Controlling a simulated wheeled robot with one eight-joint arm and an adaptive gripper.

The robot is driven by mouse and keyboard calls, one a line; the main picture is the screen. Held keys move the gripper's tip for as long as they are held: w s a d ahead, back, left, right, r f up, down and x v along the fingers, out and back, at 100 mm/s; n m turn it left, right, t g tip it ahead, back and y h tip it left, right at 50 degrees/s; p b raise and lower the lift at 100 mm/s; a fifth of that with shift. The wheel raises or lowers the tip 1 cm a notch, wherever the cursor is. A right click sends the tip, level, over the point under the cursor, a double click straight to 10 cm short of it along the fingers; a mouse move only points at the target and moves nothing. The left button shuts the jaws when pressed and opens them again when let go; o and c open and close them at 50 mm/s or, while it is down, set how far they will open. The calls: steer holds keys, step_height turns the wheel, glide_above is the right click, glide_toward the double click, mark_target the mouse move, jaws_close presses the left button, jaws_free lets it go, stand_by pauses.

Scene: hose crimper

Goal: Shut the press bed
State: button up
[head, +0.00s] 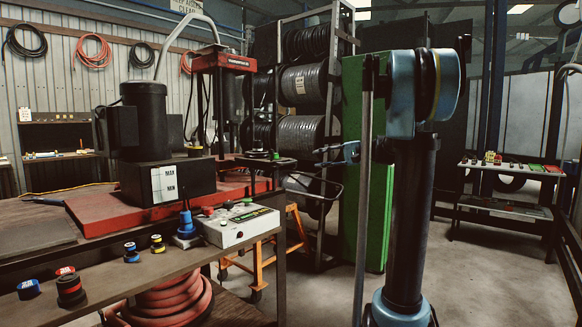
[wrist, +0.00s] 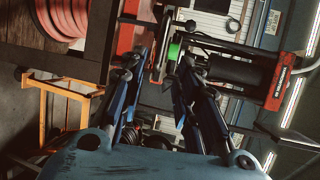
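The hose press (head: 222,62) has a red head above a dark, flat bed (head: 270,162) at the right end of a red base. A small dark part with a green ring stands on the bed. My gripper (head: 322,152) is just right of the bed, pointing left, partly behind my arm. In the wrist view the press (wrist: 285,88) lies sideways, and my gripper (wrist: 168,62) shows two blue fingers spread apart with nothing held. The green ring (wrist: 173,52) shows between the fingertips. I cannot tell whether a finger touches the bed.
A control box (head: 238,225) and several small dies stand on the bench front. A black motor (head: 146,130) stands on the red base. An orange stand (head: 295,235) is below the bed. Hose reels (head: 300,135) and a green cabinet (head: 370,215) are behind.

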mark_target(292, 163)
steer(key=x, duration=1.2)
steer(key=shift+w+a, duration=0.1)
steer(key=shift+a, duration=0.25)
steer(key=shift+c, duration=0.6)
jaws_close()
